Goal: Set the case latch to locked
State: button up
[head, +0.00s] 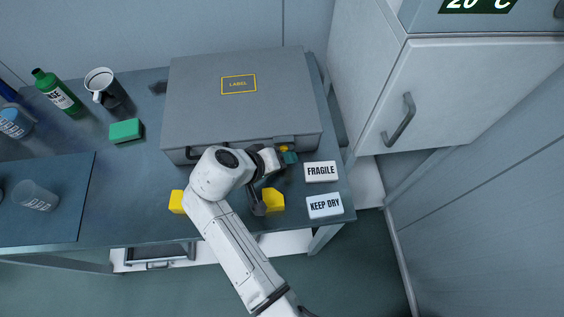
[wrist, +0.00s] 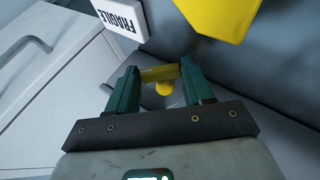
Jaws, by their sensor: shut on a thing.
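The grey case (head: 190,105) lies closed on the dark table, with a label on its lid. The case latch (head: 283,148) is at the right part of its front edge, mostly hidden by my gripper. In the wrist view the latch shows as a yellow bar (wrist: 159,73) with a round yellow piece (wrist: 163,89) beside it. My gripper (head: 289,157) is at the case's front, its green fingers on either side of the latch bar; they also show in the wrist view (wrist: 160,75). It is shut on the latch bar. I cannot tell which setting the latch is in.
FRAGILE (head: 321,171) and KEEP DRY (head: 325,205) blocks lie right of my gripper. A yellow block (head: 273,199) is close to my arm, another (head: 176,201) to its left. A cabinet (head: 440,105) is at right.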

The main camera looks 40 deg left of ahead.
jog(key=t+b, duration=0.1)
jog(key=t+h+b, duration=0.1)
jog(key=f+t+h+b, duration=0.1)
jog(key=b, duration=0.1)
jog(key=shift+s+a+n, duration=0.2)
jog(key=shift+s+n, duration=0.05)
jog(key=shift+n, duration=0.15)
jog(key=shift+t+h+b, duration=0.4)
jog(key=shift+t+b, duration=0.3)
jog(key=shift+n, duration=0.3)
jog(key=o, duration=1)
jog(key=shift+o, duration=0.2)
